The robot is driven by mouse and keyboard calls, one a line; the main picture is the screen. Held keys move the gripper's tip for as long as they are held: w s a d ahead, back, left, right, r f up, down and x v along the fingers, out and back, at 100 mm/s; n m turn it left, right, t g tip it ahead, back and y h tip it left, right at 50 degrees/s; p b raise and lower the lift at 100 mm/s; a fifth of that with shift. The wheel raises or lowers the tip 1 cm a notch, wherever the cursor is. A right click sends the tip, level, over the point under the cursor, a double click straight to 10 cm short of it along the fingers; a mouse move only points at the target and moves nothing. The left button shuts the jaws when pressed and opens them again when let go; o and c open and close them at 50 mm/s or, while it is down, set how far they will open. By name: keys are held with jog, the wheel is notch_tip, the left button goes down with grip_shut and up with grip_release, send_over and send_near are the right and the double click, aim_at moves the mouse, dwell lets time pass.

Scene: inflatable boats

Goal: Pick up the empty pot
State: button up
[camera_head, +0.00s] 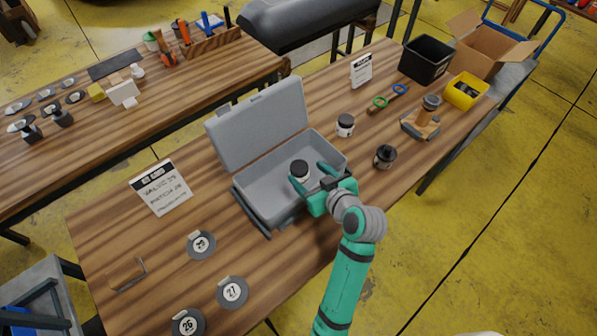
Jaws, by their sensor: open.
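A small pot with a black top and pale side (300,170) is at the open grey case (256,197), over its tray. A third, darker pot (385,156) stands to the right of the case. I cannot tell from this view which pot is empty. My gripper (307,177) is open over the case, its teal fingers reaching toward the first pot. The fingertips appear on either side of that pot's lower part; contact is unclear.
The case lid (257,122) stands up at the back. A sign (161,188) and round numbered discs (232,292) lie to the left. A wooden block with a tool (422,120), yellow bin (464,91) and black bin (426,59) are at the right.

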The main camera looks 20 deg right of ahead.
aim_at(300, 168)
jog(key=shift+x, duration=3.05)
jog(key=shift+a, duration=0.2)
jog(key=c, duration=1.2)
